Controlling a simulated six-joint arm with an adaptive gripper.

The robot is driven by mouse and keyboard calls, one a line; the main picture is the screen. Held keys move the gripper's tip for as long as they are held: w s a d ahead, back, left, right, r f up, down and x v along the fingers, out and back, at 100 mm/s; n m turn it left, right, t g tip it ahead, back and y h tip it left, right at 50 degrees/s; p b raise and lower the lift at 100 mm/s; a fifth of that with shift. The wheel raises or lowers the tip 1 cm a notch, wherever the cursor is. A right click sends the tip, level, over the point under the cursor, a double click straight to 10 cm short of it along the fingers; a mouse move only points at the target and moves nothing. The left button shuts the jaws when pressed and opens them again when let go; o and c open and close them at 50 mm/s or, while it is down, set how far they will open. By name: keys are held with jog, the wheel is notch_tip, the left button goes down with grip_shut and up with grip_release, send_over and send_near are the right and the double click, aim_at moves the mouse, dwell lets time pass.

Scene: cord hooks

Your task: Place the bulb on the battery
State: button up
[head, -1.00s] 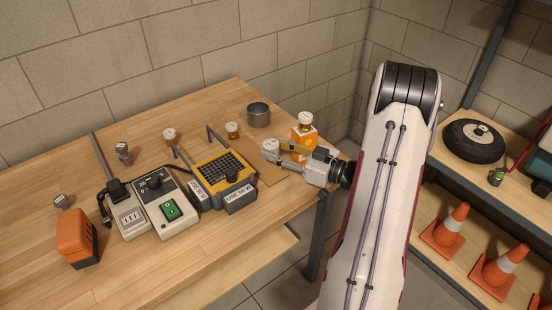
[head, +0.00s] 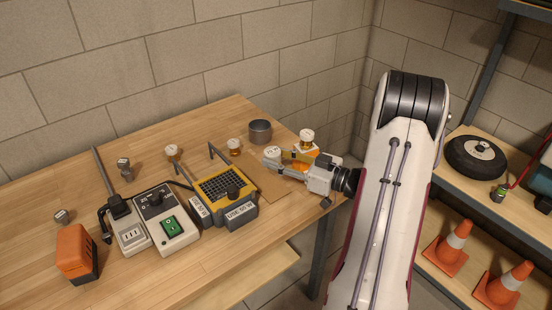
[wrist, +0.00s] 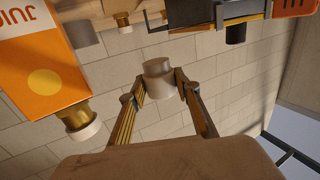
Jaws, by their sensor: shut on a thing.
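My gripper (head: 272,160) is at the table's right end, shut on a small bulb (head: 272,152) with a pale round top. In the wrist view my gripper (wrist: 154,88) pinches this bulb (wrist: 158,80) between its fingertips; it looks grey there, and its lower end is hard to make out. An orange block with a dark base, which looks like the battery (head: 77,250), stands at the table's front left, far from my gripper. Its orange body shows at the wrist view's top right corner (wrist: 296,5).
An orange juice carton (wrist: 40,65) with a white-topped bulb (head: 307,135) stands behind my gripper. A grey cup (head: 260,131), a yellow lamp (head: 225,187), a switch box (head: 165,220) and a socket strip (head: 131,232) are obstacles. Other bulbs and small grey pieces (head: 123,163) stand around.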

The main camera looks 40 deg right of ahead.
jog(key=shift+r, duration=0.15)
notch_tip(320, 180, up, 15)
jog(key=w+a+n+g+y, duration=0.25)
jog(key=w+a, duration=0.45)
jog(key=a, duration=0.5)
jog(key=n+g+y, duration=0.7)
send_over(75, 241)
jog(key=shift+m, duration=0.25)
jog(key=shift+f, duration=2.45)
jog(key=shift+f, duration=0.1)
jog(key=shift+f, duration=3.05)
